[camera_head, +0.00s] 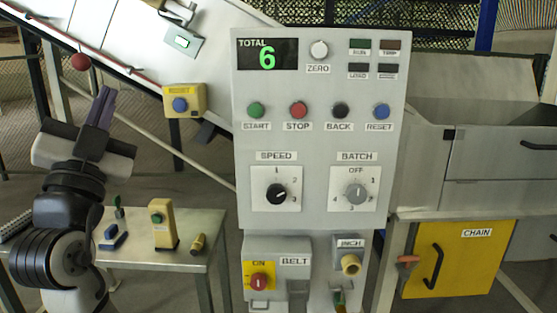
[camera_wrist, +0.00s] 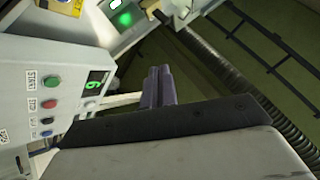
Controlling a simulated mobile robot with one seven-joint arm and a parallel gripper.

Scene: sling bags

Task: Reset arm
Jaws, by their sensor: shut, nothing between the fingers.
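My gripper (camera_head: 103,107) is at the left in the head view, raised and pointing up, with its fingers together and empty. It stands in front of the sloping conveyor and left of the control panel (camera_head: 320,145), touching neither as far as I can see. In the wrist view my gripper (camera_wrist: 158,85) shows its closed dark fingers in the middle. The panel (camera_wrist: 30,60) appears tilted at the left of that view. The panel's display reads TOTAL 6.
A small table (camera_head: 210,222) below holds a yellow device (camera_head: 163,224) and a few small items. A yellow box with a blue button (camera_head: 180,104) hangs by the conveyor. A red ball-shaped knob (camera_head: 81,62) is close to my fingers. A yellow CHAIN door (camera_head: 460,275) is at right.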

